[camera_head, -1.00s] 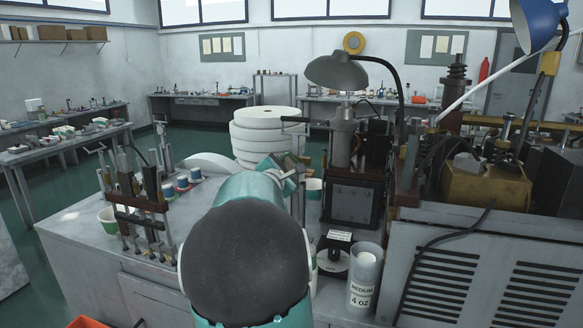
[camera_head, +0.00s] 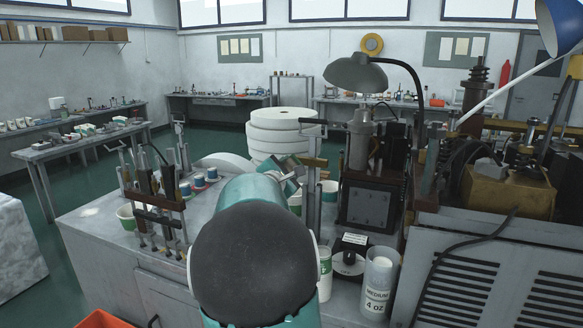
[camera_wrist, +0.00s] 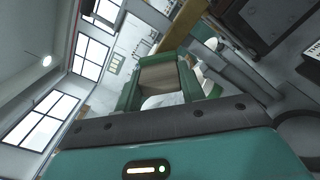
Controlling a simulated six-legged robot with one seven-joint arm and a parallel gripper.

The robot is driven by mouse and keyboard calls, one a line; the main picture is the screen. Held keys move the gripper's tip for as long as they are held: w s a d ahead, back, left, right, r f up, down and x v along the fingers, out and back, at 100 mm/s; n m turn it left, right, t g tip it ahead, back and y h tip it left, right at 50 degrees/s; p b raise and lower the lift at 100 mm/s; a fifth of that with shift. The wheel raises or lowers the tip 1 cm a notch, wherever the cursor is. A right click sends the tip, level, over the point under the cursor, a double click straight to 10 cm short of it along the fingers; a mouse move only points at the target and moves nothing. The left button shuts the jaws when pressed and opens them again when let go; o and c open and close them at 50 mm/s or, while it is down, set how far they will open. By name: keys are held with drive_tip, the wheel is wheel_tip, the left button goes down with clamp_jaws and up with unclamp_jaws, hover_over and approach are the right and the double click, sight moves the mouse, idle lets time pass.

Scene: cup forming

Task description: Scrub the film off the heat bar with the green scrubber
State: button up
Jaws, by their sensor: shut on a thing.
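In the wrist view, my gripper (camera_wrist: 168,90) is shut on a block with a brown-beige face and dark green edges, which appears to be the green scrubber (camera_wrist: 164,76). In the head view, my gripper (camera_head: 291,178) is beyond my teal arm, which hides much of it, and the scrubber cannot be made out clearly. A golden-brown bar (camera_head: 315,161) on upright posts, possibly the heat bar, is close to the right of my gripper. A similar bar shows beyond the scrubber in the wrist view (camera_wrist: 185,32). I cannot tell whether scrubber and bar touch. No film can be made out.
A rack of rods (camera_head: 152,205) and several paper cups (camera_head: 198,181) stand left on the bench (camera_head: 95,225). White rolls (camera_head: 283,133) are behind. A lamp (camera_head: 361,72), a clear container (camera_head: 379,285) and a machine (camera_head: 500,255) are right.

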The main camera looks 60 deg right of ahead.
drive_tip(key=shift+s+a, duration=0.2)
drive_tip(key=shift+a, duration=0.9)
drive_tip(key=shift+s+a, duration=0.15)
drive_tip(key=shift+a, duration=0.95)
drive_tip(key=shift+s+a, duration=0.15)
drive_tip(key=shift+a, duration=0.6)
drive_tip(key=shift+s+a, duration=0.1)
drive_tip(key=shift+a, duration=0.65)
